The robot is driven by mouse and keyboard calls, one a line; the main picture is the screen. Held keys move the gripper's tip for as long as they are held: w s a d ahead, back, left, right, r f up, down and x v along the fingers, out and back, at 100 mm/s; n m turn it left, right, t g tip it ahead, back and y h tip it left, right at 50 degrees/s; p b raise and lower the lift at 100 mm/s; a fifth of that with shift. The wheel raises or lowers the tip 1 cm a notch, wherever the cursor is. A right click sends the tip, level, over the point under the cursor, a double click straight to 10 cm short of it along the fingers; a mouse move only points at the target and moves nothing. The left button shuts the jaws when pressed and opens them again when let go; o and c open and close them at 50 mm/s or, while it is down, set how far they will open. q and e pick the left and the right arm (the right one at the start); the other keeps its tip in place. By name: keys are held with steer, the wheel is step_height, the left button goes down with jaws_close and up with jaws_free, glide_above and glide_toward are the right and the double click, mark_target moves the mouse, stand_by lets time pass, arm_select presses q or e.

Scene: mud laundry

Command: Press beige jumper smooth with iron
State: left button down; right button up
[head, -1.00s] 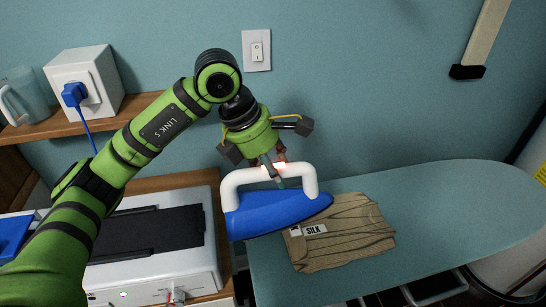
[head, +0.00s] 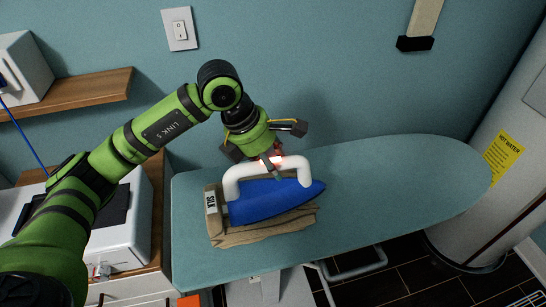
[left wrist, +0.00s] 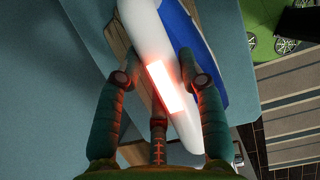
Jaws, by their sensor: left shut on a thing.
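My left gripper (head: 277,167) is shut on the white handle of the blue iron (head: 265,201). In the left wrist view its fingers (left wrist: 155,75) straddle the handle, which has a glowing patch. The beige jumper (head: 245,237), folded flat with dark wavy lines, lies on the left part of the ironing board (head: 400,185). A white "SILK" label (head: 211,202) shows at its left edge. The iron sits over the jumper and hides most of it. I cannot tell whether its sole touches the cloth. My right gripper is in no view.
The board's right half is bare. A white cylinder with a yellow "HOT WATER" label (head: 504,152) stands beyond its right end. A white appliance (head: 130,225) on a wooden cabinet stands left of the board. A wooden shelf (head: 75,95) juts from the wall.

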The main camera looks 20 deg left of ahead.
mark_target(274, 185)
arm_select(q)
steer(key=shift+a+f+b, duration=0.15)
steer(key=shift+f+b, duration=0.35)
steer(key=shift+f, duration=0.15)
step_height(274, 185, down, 2)
steer(key=shift+f+b, duration=0.1)
steer(key=shift+b, duration=0.45)
steer(key=shift+f, duration=0.3)
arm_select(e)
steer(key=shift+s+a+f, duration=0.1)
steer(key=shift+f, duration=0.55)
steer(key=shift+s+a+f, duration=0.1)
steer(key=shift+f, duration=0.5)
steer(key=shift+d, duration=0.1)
arm_select(q)
steer(key=shift+f+b, duration=0.6)
steer(key=shift+b, duration=0.15)
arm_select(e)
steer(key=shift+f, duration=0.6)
arm_select(q)
steer(key=shift+s+f, duration=0.15)
steer(key=shift+f, duration=0.15)
stand_by(0.5)
